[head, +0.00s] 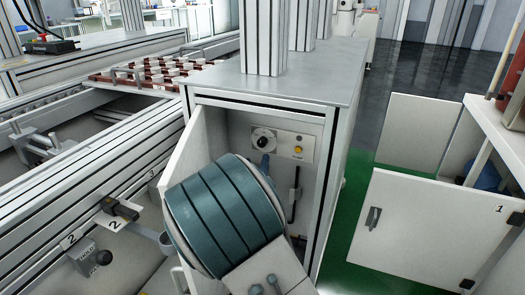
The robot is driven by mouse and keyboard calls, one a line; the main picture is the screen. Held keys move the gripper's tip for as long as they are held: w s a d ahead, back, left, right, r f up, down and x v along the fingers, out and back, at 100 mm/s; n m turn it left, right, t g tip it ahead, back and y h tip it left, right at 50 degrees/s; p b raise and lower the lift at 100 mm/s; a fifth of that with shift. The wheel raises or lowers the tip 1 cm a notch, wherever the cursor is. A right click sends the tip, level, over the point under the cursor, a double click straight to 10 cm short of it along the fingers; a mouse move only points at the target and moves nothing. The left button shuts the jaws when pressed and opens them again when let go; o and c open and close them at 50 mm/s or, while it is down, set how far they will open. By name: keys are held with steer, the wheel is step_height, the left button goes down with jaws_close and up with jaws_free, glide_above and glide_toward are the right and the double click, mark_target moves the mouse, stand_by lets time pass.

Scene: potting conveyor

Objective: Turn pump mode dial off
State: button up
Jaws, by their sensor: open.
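The dial (263,140) is a round black knob with a pale pointer mark on a light panel (289,153) inside an open cabinet. Its exact setting is too small to read. A small yellow-orange button or lamp (298,149) sits to its right on the same panel. My teal and white arm rises in front of the cabinet and covers its lower left inside. My gripper cannot be made out; the arm hides what lies behind it. A small blue part (265,165) shows just below the dial, and I cannot tell what it belongs to.
The cabinet's grey top (285,78) carries upright metal posts. Its open door (187,152) stands on the left. A black handle (294,195) is inside at right. The conveyor frame runs along the left. A white cabinet door (428,226) stands right, beyond the green floor strip (342,220).

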mark_target(261, 145)
steer(key=x, duration=0.5)
steer(key=shift+w+d+r, duration=0.1)
steer(key=shift+w+d, duration=0.05)
steer(key=shift+w, duration=0.15)
